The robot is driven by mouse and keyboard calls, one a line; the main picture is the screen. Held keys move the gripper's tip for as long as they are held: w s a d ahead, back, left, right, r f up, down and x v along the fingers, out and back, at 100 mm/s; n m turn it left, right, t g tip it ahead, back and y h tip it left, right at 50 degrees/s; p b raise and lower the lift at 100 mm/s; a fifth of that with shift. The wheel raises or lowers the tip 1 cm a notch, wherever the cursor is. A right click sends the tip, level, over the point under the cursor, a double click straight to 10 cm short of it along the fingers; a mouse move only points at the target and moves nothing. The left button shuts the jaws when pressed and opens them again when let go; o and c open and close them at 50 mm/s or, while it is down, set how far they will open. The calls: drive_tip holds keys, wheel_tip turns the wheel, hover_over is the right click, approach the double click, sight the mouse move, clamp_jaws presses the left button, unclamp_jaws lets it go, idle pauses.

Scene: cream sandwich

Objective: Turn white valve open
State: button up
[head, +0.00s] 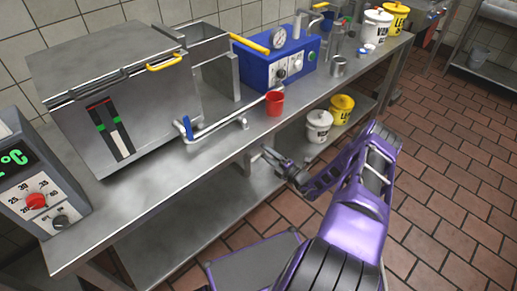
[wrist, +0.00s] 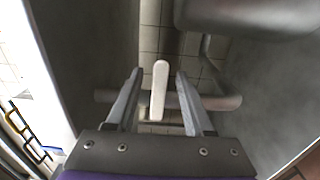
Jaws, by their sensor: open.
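The white valve (wrist: 159,90) shows in the wrist view as a slim white lever, standing lengthwise in the picture. It crosses a horizontal grey pipe (wrist: 225,102). My gripper (wrist: 158,75) is open, with one finger on each side of the lever and a visible gap on both sides. In the head view my gripper (head: 268,156) is at the front of the steel table, below the level of its top. The white lever cannot be made out clearly there.
On the steel table (head: 130,205) stand a large steel box (head: 120,90), a blue device (head: 285,65) and a red cup (head: 274,103). A blue-handled valve (head: 187,127) sits on a pipe. White and yellow buckets (head: 341,108) stand on the lower shelf. The tiled floor to the right is clear.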

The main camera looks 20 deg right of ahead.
sight(263, 151)
drive_tip(key=shift+x, duration=2.25)
clamp_jaws()
